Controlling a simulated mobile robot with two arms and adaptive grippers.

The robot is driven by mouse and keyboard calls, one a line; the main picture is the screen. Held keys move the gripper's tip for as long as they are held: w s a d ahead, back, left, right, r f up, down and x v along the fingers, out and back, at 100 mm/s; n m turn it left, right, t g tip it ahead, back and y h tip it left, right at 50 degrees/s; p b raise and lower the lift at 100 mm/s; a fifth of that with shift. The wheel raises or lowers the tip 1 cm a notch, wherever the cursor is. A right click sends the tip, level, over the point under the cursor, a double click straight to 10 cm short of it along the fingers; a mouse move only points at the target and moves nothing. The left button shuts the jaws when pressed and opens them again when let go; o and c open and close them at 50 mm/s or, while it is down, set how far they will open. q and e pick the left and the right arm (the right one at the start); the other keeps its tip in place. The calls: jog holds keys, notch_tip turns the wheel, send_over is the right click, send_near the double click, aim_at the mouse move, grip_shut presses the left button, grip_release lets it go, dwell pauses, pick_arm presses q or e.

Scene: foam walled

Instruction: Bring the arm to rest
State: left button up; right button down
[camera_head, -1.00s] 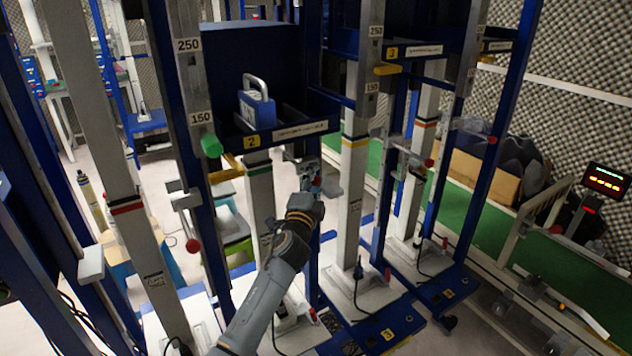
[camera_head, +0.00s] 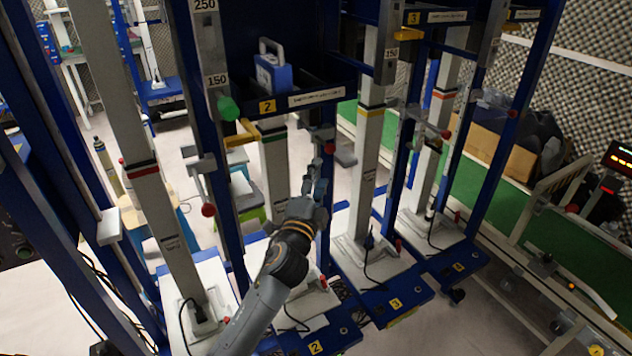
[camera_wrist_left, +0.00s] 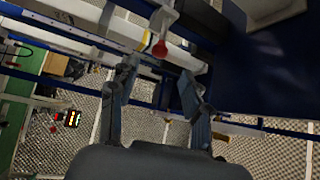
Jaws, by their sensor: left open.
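My left arm comes in from the bottom of the head view, and its gripper (camera_head: 316,185) is in front of the blue and white test stand marked 2. In the left wrist view the two fingers (camera_wrist_left: 158,92) stand apart with nothing between them. A red knob (camera_wrist_left: 160,49) shows just past the fingers in that view; I cannot tell whether anything touches it. My right gripper is in neither view.
A blue box with a grey handle (camera_head: 272,72) sits on the shelf of stand 2. A green knob (camera_head: 228,108) and a red knob (camera_head: 208,210) stick out at left. White posts (camera_head: 372,130) stand close on both sides. A lit display (camera_head: 620,158) is at far right.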

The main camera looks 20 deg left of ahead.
pick_arm(q)
jog(key=shift+s+f, duration=0.1)
jog(key=shift+s, duration=0.55)
notch_tip(320, 180, down, 24)
jog(key=s+d+n+g+h, duration=0.1)
jog(key=s+n+g+h, duration=0.15)
jog(key=g, duration=0.25)
jog(key=s+d+f+n+g, duration=0.1)
jog(key=s+f+g, duration=0.1)
jog(key=s+f, duration=0.5)
jog(key=s+f+n+g, duration=0.1)
jog(key=s+f+g, duration=0.1)
jog(key=f, duration=0.8)
jog(key=s+f+n+g, duration=0.2)
jog(key=s+f, duration=0.6)
jog(key=s, duration=0.6)
jog(key=s+f+n+g, duration=0.3)
jog(key=s+f, duration=0.5)
jog(key=s, duration=0.6)
jog(key=s+f+n+g, duration=0.2)
jog(key=s+f+g, duration=0.3)
jog(key=s, duration=1)
notch_tip(320, 180, down, 3)
jog(key=shift+f, duration=0.15)
